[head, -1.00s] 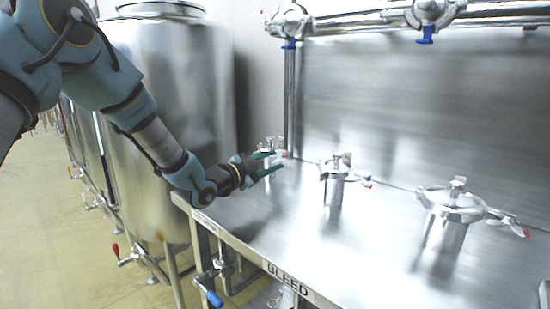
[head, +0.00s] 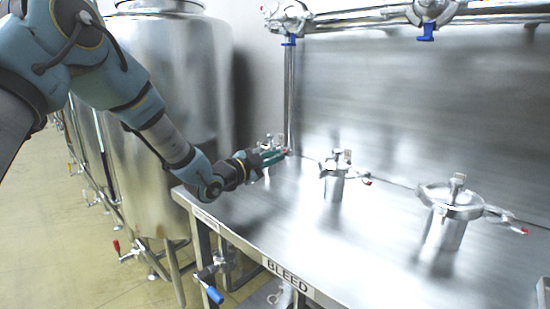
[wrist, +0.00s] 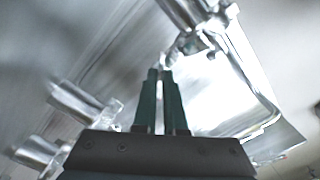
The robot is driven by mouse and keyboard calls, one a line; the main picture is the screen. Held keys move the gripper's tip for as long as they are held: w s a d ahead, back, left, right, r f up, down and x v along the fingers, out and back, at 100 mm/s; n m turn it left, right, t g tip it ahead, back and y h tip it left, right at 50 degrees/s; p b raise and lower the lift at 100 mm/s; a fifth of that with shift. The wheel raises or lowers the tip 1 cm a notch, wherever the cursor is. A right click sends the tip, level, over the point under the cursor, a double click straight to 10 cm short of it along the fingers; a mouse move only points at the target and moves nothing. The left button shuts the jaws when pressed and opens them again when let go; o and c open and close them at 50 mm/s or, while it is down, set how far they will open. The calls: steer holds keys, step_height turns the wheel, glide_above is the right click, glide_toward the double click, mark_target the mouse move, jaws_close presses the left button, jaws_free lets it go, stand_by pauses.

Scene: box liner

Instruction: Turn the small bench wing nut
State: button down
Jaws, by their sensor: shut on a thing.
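The small bench fitting (head: 268,142) with its clamp stands at the back left of the steel bench, smallest in a row of three. Its wing nut has a red tip (head: 287,151) that shows just at the ends of my fingers. My gripper (head: 283,155) reaches in from the left, with its green fingers close together and shut on the wing nut. In the wrist view, the fingertips (wrist: 165,72) meet a shiny metal part of the clamp (wrist: 190,42). The exact grip on the nut is blurred there, and my gripper partly hides the fitting's body.
A middle fitting (head: 335,178) and a larger fitting (head: 447,215) stand further right on the bench (head: 300,235). A vertical pipe (head: 290,95) rises behind the small fitting. A large steel tank (head: 175,110) stands left. The bench's front is clear.

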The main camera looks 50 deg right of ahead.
steer(key=shift+f+b, duration=0.15)
steer(key=shift+b, duration=0.4)
steer(key=shift+f+m+b, duration=0.2)
steer(key=shift+m+b, duration=0.4)
steer(key=shift+b, duration=0.5)
steer(key=m+b, duration=0.2)
steer(key=b, duration=0.3)
steer(key=shift+f, duration=0.15)
steer(key=m+b, duration=0.3)
steer(key=b, duration=0.3)
steer(key=shift+m+b, duration=0.3)
steer(key=shift+b, duration=0.05)
steer(key=shift+r+m+b, duration=0.35)
steer(key=shift+m+b, duration=0.25)
steer(key=shift+b, duration=0.3)
steer(key=shift+r, duration=0.1)
steer(key=c, duration=1)
jaws_free()
